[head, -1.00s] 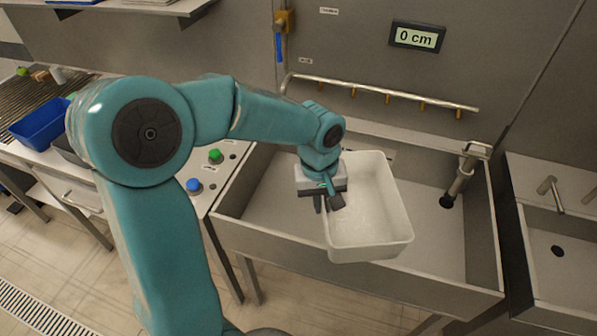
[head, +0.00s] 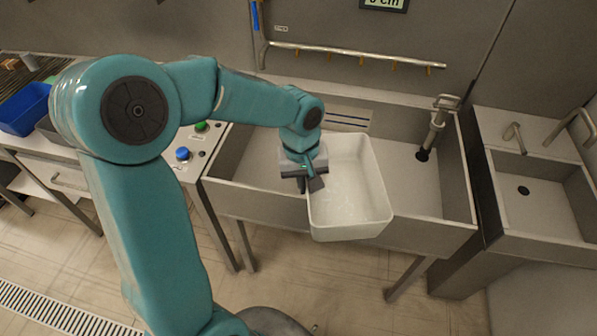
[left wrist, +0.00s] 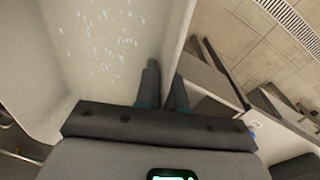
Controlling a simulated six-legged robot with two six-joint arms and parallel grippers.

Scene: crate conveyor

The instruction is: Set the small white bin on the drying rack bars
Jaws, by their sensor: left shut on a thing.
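The small white bin (head: 350,200) hangs upright over the front part of the steel sink (head: 425,190). Its inside faces up and looks empty, with water drops on its inner surface. My left gripper (head: 307,186) is shut on the bin's left wall. In the left wrist view, the two dark fingers (left wrist: 163,90) sit on either side of the bin's rim, and the speckled inside of the bin (left wrist: 100,45) fills the upper left. The slatted drying rack (head: 28,70) shows partly at the far left, behind my arm. My right gripper is out of view.
A blue bin (head: 25,108) stands at the far left by the rack. A counter with green (head: 201,126) and blue (head: 183,154) buttons lies between rack and sink. A faucet (head: 436,125) rises at the sink's right; a pipe rail (head: 350,53) crosses the wall.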

